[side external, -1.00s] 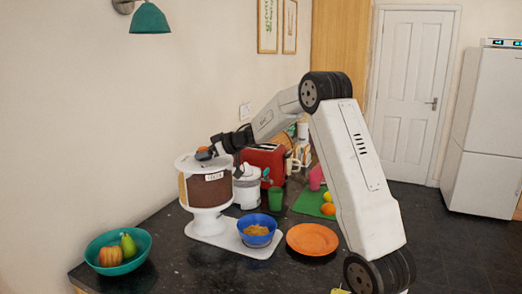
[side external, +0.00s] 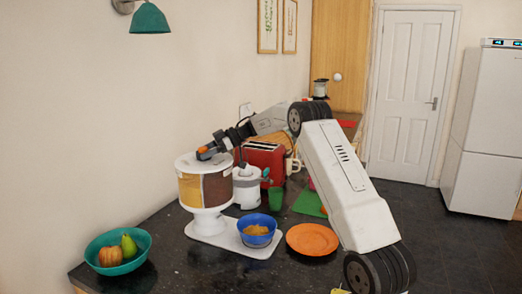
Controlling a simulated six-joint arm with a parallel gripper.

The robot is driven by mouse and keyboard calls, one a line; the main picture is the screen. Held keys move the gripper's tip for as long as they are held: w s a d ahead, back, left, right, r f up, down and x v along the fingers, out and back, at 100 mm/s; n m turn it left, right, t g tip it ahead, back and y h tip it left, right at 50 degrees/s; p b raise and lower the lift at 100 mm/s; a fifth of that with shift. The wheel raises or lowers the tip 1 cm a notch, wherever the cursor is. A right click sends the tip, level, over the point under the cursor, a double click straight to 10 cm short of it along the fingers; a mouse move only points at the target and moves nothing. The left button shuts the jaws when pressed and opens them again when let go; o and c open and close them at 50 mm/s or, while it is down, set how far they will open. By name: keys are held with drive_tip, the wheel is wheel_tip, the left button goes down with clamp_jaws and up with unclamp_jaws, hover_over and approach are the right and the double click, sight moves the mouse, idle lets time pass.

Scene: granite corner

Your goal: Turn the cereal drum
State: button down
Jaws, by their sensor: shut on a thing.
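The cereal drum (side external: 214,189) is a white-topped cylinder with brown and yellowish sections, upright on a white pedestal at the left of the counter. My gripper (side external: 203,153) is at the drum's top, shut on the drum's knob; the knob itself is mostly hidden by the fingers. A blue bowl (side external: 258,238) with orange-brown cereal stands in front and to the right of the drum, on the white base board (side external: 228,241).
A teal bowl (side external: 95,266) with fruit stands at the front left. An orange plate (side external: 312,240) lies right of the blue bowl. A white canister (side external: 246,190), a red toaster (side external: 266,160) and a green cup (side external: 275,198) stand behind.

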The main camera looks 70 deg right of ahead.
drive_tip(key=shift+n+y, duration=0.3)
unclamp_jaws()
idle(0.3)
drive_tip(key=shift+v, duration=3.9)
drive_tip(key=shift+w+r, duration=0.15)
drive_tip(key=shift+w, duration=0.05)
